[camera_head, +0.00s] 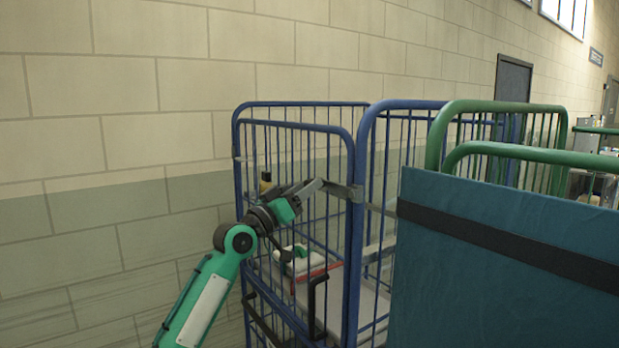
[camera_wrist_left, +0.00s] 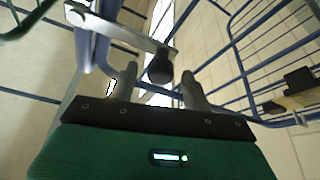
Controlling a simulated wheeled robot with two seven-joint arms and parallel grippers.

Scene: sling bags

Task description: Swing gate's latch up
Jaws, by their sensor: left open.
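The blue barred gate (camera_head: 350,240) of a roll cage stands in the middle of the head view. Its grey metal latch (camera_head: 341,190) lies roughly level at the gate's upper right edge. The latch arm (camera_wrist_left: 115,30) also shows in the left wrist view, ending in a black knob (camera_wrist_left: 160,68). My left gripper (camera_head: 310,187) is at the latch's free end, with its arm rising from the lower left. In the wrist view its two fingers (camera_wrist_left: 158,88) are open, one on each side of the knob. I cannot tell whether they touch it. My right gripper is out of view.
Inside the cage are a green-and-white item (camera_head: 297,262) and a red strip (camera_head: 318,272). A black handle (camera_head: 317,305) hangs low on the gate. A large teal panel with a dark strap (camera_head: 500,255) and green-framed cages (camera_head: 500,106) fill the right. A block wall (camera_head: 120,120) stands behind.

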